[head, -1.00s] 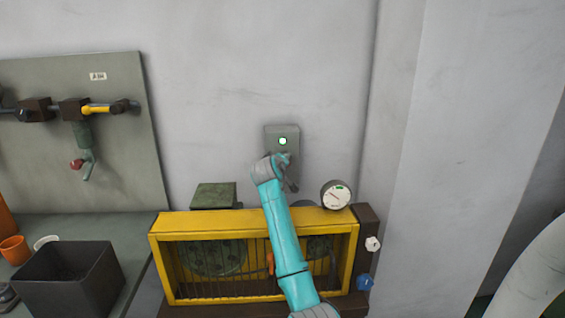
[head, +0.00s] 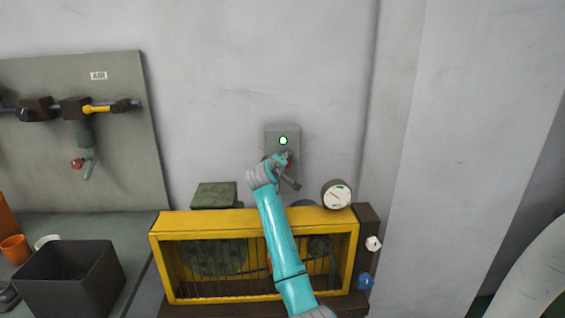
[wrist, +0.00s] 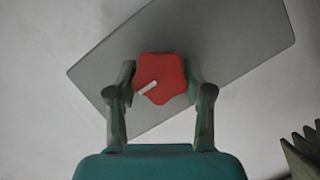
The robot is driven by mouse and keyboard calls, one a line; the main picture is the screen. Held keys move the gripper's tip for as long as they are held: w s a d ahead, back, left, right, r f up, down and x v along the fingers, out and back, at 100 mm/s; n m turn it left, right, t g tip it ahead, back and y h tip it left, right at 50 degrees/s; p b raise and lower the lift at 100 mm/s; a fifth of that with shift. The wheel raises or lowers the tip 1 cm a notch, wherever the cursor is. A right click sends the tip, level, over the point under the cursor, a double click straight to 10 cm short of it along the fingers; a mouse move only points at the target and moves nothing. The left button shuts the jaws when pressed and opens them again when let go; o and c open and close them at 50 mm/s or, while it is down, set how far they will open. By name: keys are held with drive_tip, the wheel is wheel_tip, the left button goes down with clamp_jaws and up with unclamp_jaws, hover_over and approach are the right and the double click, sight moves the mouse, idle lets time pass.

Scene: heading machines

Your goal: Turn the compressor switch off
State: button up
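The compressor switch is a grey upright plate (head: 271,135) on the wall with a lit green-white lamp (head: 283,141) near its top. In the wrist view, its red lobed knob (wrist: 168,72) has a white pointer line toward the lower left. My gripper (wrist: 161,80) has one finger on each side of the knob, with the pads seeming to touch it. The grey plate (wrist: 235,45) looks tilted in that view. In the head view, my gripper (head: 287,163) covers most of the knob, with only a bit of red showing.
Below the switch stands a compressor with a yellow guard frame (head: 250,222), a round gauge (head: 336,194), a white knob (head: 374,243) and a blue knob (head: 365,282). Left are a pipe panel (head: 130,170) and a dark bin (head: 70,275). The wall around the switch is bare.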

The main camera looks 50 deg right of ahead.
drive_tip(key=o, duration=0.5)
drive_tip(key=shift+c, duration=0.2)
drive_tip(key=v, duration=1.2)
drive_tip(key=shift+f, duration=0.1)
